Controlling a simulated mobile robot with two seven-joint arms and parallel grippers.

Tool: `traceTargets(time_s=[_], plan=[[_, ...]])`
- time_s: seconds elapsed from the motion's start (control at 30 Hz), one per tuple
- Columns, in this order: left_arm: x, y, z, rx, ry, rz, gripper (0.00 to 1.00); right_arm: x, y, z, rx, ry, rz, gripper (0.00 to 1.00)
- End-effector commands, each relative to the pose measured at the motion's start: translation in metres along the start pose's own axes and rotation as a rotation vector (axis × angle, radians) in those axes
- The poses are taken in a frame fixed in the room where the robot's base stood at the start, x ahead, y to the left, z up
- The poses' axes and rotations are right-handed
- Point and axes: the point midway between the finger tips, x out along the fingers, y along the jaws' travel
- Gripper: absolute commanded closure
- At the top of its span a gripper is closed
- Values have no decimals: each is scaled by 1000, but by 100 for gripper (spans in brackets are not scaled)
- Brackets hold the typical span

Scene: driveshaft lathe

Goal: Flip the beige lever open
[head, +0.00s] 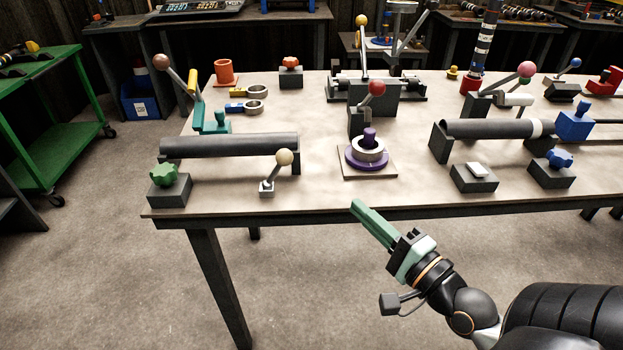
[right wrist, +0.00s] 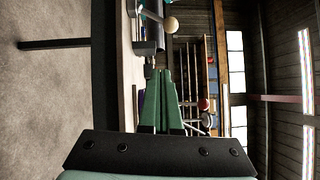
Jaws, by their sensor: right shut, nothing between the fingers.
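The beige lever (head: 285,157) is a beige ball on a short metal stem, set in a small grey base (head: 267,189) near the table's front edge. Its stem leans up and to the right. My right gripper (head: 356,206) has green fingers and is shut and empty, just off the table's front edge, to the right of and nearer than the lever, apart from it. In the right wrist view the beige ball (right wrist: 171,24) shows beyond the closed fingertips (right wrist: 165,75). My left gripper is not in view.
A dark cylinder (head: 228,146) on supports lies behind the lever. A green knob (head: 164,172) on a block stands to its left. A purple ring stack (head: 367,152) stands to its right. The tabletop (head: 318,190) between lever and ring stack is bare.

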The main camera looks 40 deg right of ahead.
Motion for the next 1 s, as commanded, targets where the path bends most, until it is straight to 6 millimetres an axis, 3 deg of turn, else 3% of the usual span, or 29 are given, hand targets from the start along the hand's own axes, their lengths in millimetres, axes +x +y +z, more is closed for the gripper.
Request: traceTargets(time_s=[0.2,0.57,1.0], plan=[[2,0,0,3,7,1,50,-2,-10,-1,75,-3,-36,100],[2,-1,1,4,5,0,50,1,-10,-1,71,-3,-36,100],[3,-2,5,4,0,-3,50,39,-13,-1,72,-2,-39,100]])
